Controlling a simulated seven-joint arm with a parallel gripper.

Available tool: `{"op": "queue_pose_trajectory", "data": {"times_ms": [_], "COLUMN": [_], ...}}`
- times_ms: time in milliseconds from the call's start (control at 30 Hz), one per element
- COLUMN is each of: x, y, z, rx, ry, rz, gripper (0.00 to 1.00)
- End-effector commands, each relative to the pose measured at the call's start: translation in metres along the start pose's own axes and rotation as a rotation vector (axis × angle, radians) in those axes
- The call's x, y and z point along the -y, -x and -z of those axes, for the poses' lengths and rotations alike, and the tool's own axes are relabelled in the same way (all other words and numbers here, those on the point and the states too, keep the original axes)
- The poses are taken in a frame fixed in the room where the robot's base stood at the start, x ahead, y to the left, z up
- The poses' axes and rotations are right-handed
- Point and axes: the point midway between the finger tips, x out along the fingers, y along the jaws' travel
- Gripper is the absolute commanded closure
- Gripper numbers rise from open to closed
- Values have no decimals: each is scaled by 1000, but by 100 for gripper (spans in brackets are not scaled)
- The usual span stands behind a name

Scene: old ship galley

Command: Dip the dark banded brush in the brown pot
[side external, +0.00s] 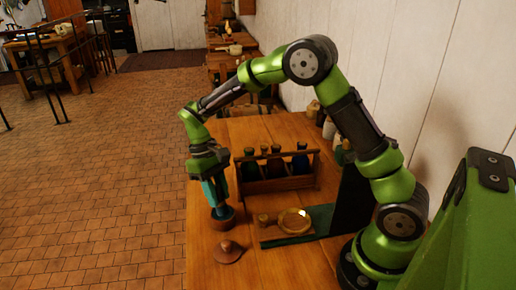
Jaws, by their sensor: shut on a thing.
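My gripper (216,198) points down at the left part of the wooden table, directly above the brown pot (223,221). It is shut on the dark brush, whose dark lower part (221,211) shows just below the fingers, at the pot's mouth. The brush's lower end seems to be inside the pot, but the rim hides it, and I cannot tell how deep it is. The brush's handle and bands are hidden by my fingers or too small to make out.
A brown knobbed lid (228,253) lies in front of the pot. A wooden bottle carrier (284,184) with several dark bottles stands behind. A green stand (322,217) with a round yellowish dish (294,221) is to the right, near a small brown jar (263,220). The table's left edge is close.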

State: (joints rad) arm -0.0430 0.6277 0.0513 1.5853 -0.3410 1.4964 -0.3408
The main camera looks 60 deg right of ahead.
Motion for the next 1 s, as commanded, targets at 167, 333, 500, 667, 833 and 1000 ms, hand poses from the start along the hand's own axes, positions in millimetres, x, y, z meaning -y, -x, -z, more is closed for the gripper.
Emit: {"op": "queue_pose_trajectory", "data": {"times_ms": [167,333,500,667,833,1000], "x": [0,0,1,2,3,4], "y": [-2,-2,9,22,35,48], "z": [0,0,-3,-8,-12,-17], "rx": [1,1,-1,-1,-1,-2], "ry": [2,3,3,2,2,2], "rz": [-1,-2,-1,-1,-1,-1], "gripper": [100,100,100,100,100,100]}}
